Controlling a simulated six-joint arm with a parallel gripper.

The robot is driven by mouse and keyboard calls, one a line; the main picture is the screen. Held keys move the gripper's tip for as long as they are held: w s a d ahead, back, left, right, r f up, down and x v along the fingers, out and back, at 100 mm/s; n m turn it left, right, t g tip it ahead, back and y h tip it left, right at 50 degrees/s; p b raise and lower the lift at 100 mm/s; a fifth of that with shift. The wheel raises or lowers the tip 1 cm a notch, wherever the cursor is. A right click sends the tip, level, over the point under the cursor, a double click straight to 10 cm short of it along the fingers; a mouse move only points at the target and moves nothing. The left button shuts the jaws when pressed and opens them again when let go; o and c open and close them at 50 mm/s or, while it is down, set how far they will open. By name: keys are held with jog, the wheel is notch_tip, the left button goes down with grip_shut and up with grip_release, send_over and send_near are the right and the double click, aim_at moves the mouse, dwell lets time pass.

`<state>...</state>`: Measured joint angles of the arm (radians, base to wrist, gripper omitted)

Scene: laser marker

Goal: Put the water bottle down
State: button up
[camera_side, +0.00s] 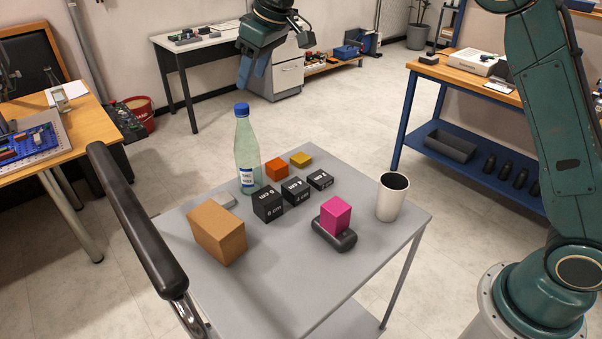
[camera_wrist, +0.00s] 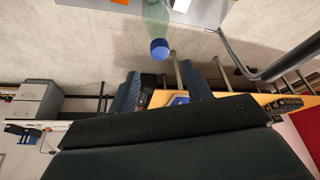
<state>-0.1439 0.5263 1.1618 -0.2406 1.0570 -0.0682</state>
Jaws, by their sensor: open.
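The water bottle (camera_side: 247,152) is clear green with a blue cap and a white-and-blue label. It stands upright on the grey cart top (camera_side: 290,285), near its back left edge. In the wrist view the bottle's blue cap (camera_wrist: 160,48) shows beyond the fingers, apart from them. My gripper (camera_side: 252,75) is open and empty, up behind and above the bottle in the side view. Its two blue fingers (camera_wrist: 165,92) also show in the wrist view, spread apart with nothing between them.
Near the bottle are an orange cube (camera_side: 276,168), a yellow block (camera_side: 301,159) and black blocks (camera_side: 268,204). A cardboard-brown box (camera_side: 217,232), a magenta cube (camera_side: 335,214) on a black object and a white cup (camera_side: 392,197) stand further forward. A black handle (camera_side: 135,220) rises at the cart's left.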

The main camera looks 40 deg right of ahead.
jog(key=s+d+r+m, duration=0.1)
jog(key=s+d+r, duration=0.15)
jog(key=s, duration=0.45)
jog(key=s+d+r+m, duration=0.1)
jog(key=s+d+r, duration=0.15)
jog(key=s, duration=0.45)
jog(key=s+d+r+m, duration=0.1)
jog(key=s+d, duration=0.2)
jog(key=s, duration=0.3)
jog(key=s+d+f+m+h, duration=0.1)
jog(key=s+f, duration=0.3)
jog(key=s, duration=0.6)
jog(key=s+d+f+m+t+h, duration=0.1)
jog(key=s+d+f, duration=0.2)
jog(key=s, duration=0.7)
jog(key=shift+s+d+f, duration=0.15)
jog(key=shift+s+f, duration=0.2)
jog(key=shift+f, duration=0.45)
